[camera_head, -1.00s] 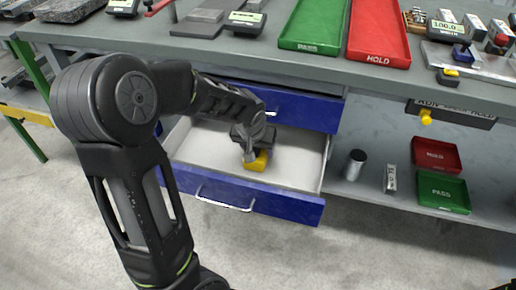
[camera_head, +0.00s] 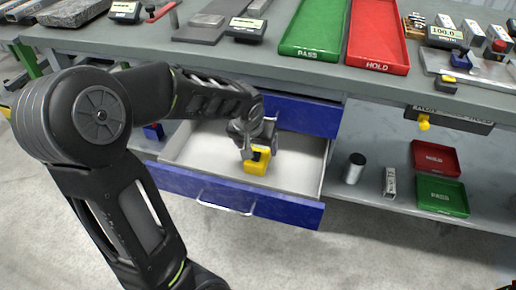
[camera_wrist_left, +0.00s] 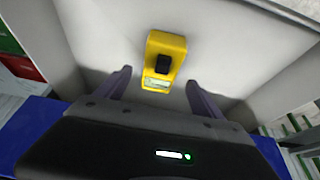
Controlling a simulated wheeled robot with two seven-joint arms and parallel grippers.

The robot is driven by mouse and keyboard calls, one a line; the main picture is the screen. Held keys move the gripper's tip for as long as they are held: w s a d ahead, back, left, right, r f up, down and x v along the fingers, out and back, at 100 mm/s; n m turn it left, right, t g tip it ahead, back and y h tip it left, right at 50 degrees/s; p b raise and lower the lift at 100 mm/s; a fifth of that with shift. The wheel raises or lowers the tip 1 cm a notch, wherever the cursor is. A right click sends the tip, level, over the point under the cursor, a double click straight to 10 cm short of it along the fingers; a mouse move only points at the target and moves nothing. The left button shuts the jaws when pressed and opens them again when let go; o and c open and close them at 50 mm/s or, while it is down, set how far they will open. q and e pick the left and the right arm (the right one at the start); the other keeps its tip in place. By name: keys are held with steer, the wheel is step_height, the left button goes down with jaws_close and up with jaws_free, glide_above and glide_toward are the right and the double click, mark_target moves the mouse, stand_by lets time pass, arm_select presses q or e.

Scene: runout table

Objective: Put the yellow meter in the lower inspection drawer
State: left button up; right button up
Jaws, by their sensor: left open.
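The yellow meter (camera_head: 256,164) lies on the white floor of the open lower drawer (camera_head: 300,178). In the left wrist view the yellow meter (camera_wrist_left: 164,58) shows its black knob and small display, just beyond my fingertips. My left gripper (camera_head: 258,150) is over the drawer, directly above and behind the meter. In the left wrist view my left gripper (camera_wrist_left: 155,84) has its two fingers apart with nothing between them. The fingertips are partly hidden by the wrist in the head view. My right gripper is not in view.
The upper blue drawer (camera_head: 304,115) is shut above the open one. The bench top holds a green tray (camera_head: 313,50), a red tray (camera_head: 378,64) and several instruments. On the lower shelf stand a metal cylinder (camera_head: 354,168), a red bin (camera_head: 436,157) and a green bin (camera_head: 441,196).

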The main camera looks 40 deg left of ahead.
arm_select(q)
steer(key=p+v, duration=0.1)
steer(key=v, duration=0.5)
steer(key=shift+s+r, duration=0.2)
steer(key=shift+r, duration=0.1)
